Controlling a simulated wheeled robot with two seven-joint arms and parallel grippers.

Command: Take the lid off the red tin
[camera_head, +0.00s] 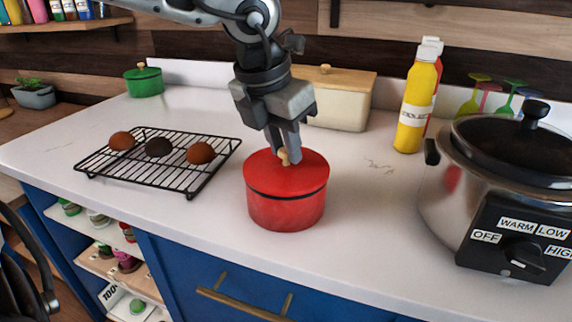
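The red tin (285,208) stands upright on the white counter, left of the slow cooker. Its red lid (262,168) sits on it, with a dark seam below the rim. A small tan knob (284,157) is at the lid's centre. My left gripper (285,153) points down from above, with its fingertips at the knob. The fingers are close together and partly hide the knob, so I cannot tell whether they are closed on it. My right gripper is not in view.
A black wire rack (172,176) with brown round items is at left. A green lidded pot (144,82) and a cream box (338,116) stand behind. A yellow bottle (416,105) and slow cooker (455,200) are at right. Counter around the tin is clear.

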